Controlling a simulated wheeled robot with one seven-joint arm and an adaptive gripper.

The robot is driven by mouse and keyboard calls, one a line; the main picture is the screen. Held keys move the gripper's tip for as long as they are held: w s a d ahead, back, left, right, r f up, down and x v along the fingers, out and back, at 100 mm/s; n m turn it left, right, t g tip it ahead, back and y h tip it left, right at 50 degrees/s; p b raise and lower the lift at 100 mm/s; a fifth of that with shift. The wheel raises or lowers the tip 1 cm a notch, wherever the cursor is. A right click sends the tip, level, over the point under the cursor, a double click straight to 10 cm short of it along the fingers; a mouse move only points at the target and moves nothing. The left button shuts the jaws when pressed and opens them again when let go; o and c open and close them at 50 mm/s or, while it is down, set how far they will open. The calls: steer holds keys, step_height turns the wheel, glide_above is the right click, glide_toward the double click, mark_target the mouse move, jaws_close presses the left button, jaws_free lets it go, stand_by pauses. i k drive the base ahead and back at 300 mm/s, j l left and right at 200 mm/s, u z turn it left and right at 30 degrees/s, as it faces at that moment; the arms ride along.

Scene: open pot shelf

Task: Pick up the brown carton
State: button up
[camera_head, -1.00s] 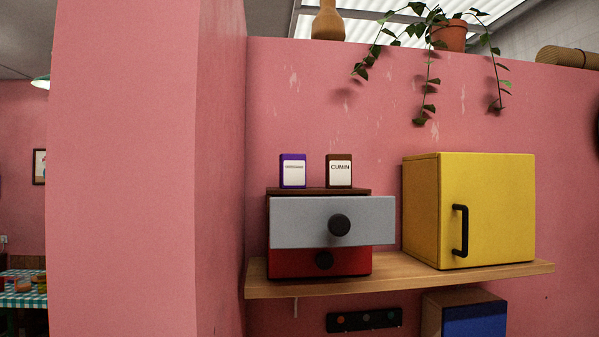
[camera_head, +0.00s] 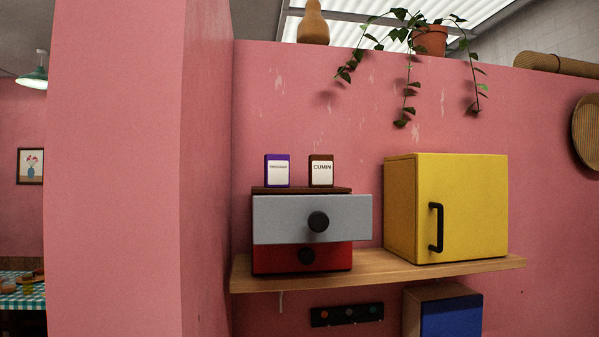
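The brown carton (camera_head: 320,171) stands upright on top of a small drawer unit and has a white label reading CUMIN. A purple carton (camera_head: 277,171) with a white label stands just left of it, with a gap between them. The drawer unit has a brown top (camera_head: 301,190), a grey upper drawer (camera_head: 290,222) that sticks out, and a red lower drawer (camera_head: 275,262). My gripper is not in view.
The wooden shelf (camera_head: 370,276) holds the drawer unit and a yellow cabinet (camera_head: 470,205) with a black handle, its door shut. A pink wall corner (camera_head: 120,170) juts out at the left. A blue-fronted box (camera_head: 452,316) is below the shelf. A plant (camera_head: 430,41) trails from above.

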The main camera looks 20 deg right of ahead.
mark_target(320, 166)
steer(key=j+z, duration=0.1)
steer(key=z, duration=0.35)
steer(key=j+z, duration=0.1)
steer(key=z, duration=0.35)
steer(key=j+z, duration=0.1)
steer(key=z, duration=0.35)
steer(key=k+z, duration=0.1)
steer(key=z, duration=0.35)
steer(key=k+j+z, duration=0.15)
steer(key=k+j, duration=0.1)
